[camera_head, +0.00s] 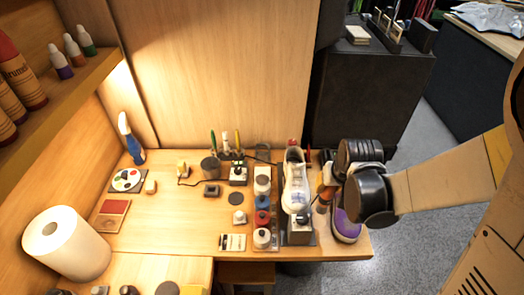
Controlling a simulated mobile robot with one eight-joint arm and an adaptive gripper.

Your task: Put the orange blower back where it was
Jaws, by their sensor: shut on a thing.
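The orange blower (326,192) shows as a small orange shape at the right end of the workbench, between the white sneaker and my arm. My gripper (328,180) is at it, shut on it, though my wrist and arm hide much of the jaws. Whether the blower touches the bench cannot be told. The white sneaker (295,186) sits on a dark stand (300,237) just left of the gripper. A purple and white sneaker (346,227) is just below and right of the blower, partly covered by my arm.
A row of small jars (262,218) stands left of the white sneaker. Upright tools (226,142), a dark cup (210,167), a paint palette (127,179) and a paper roll (66,243) stand farther left. The middle-left bench (165,225) is clear.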

